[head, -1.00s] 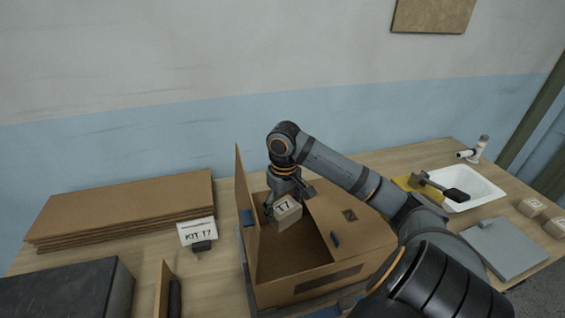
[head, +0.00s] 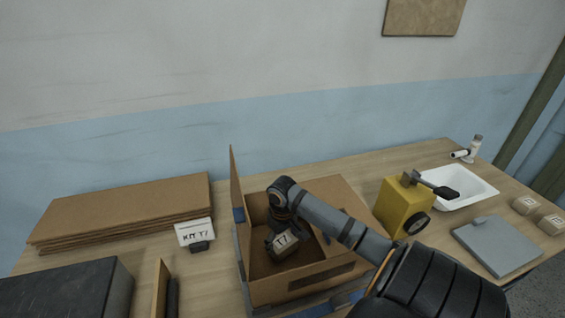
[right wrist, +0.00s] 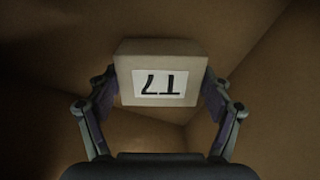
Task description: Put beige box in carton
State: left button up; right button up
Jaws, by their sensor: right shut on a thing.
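My right gripper (head: 277,238) reaches down into the carton and is shut on the box. In the right wrist view the beige box (right wrist: 160,74) sits between the two fingers of the right gripper (right wrist: 160,88), with brown cardboard walls around it. Whether the box touches the carton floor I cannot tell. The carton's left flap (head: 237,185) stands upright. My left gripper is not in view.
A KIT T7 sign (head: 195,233) and stacked cardboard sheets (head: 125,210) lie left of the carton. A yellow tape dispenser (head: 400,205), a white tray (head: 470,200), a grey panel (head: 497,246) and two more beige boxes (head: 524,205) are on the right.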

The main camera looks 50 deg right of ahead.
aim_at(282, 247)
notch_tip(282, 247, down, 3)
jog(key=shift+r, duration=0.1)
jog(key=shift+f, duration=0.2)
jog(key=o, duration=1.3)
jog(key=shift+f, duration=0.1)
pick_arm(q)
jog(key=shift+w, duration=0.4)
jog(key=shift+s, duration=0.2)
pick_arm(e)
notch_tip(282, 247, up, 12)
jog(key=shift+r, duration=0.2)
